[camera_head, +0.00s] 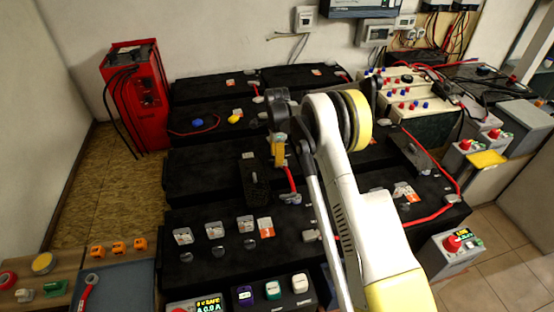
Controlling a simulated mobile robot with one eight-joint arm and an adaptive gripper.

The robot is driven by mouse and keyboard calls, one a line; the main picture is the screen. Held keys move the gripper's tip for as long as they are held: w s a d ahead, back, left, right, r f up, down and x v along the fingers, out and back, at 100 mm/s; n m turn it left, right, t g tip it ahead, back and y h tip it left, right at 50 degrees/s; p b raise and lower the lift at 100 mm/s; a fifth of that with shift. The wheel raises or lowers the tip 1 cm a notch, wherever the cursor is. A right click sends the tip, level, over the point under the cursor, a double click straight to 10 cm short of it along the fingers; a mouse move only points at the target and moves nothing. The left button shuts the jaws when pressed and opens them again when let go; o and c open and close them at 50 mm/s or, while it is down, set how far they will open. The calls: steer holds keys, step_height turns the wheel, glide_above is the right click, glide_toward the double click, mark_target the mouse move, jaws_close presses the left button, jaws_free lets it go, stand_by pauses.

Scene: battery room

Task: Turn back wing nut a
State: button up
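My arm rises from the bottom right and bends over the black batteries (200,165) in the middle. My gripper (278,152) appears to be at its dark far end, over the battery row. Its fingers are too small and covered to tell open from shut. A red cable (291,180) runs below it to a grey terminal clamp (290,199). Small metal fittings (214,230) stand in a row on the front battery. No wing nut can be told for certain, and I cannot tell which is wing nut a.
A red charger (140,98) stands at the left wall. A panel with coloured buttons (273,290) is at the front. A grey box with a red knob (452,248) stands at the right. Loose items lie on the wooden bench (65,262). Red cables cross the right batteries.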

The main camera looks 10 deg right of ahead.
step_height(320, 180, up, 11)
stand_by(0.3)
steer(key=s+r+n+t, duration=0.3)
steer(key=s+r+n, duration=0.5)
steer(key=s+r, duration=1)
steer(key=s+f+n+t, duration=0.2)
steer(key=s+n, duration=0.8)
steer(key=s, duration=1.2)
steer(key=shift+a+t, duration=0.25)
steer(key=shift+t, duration=0.85)
steer(key=shift+s, duration=0.1)
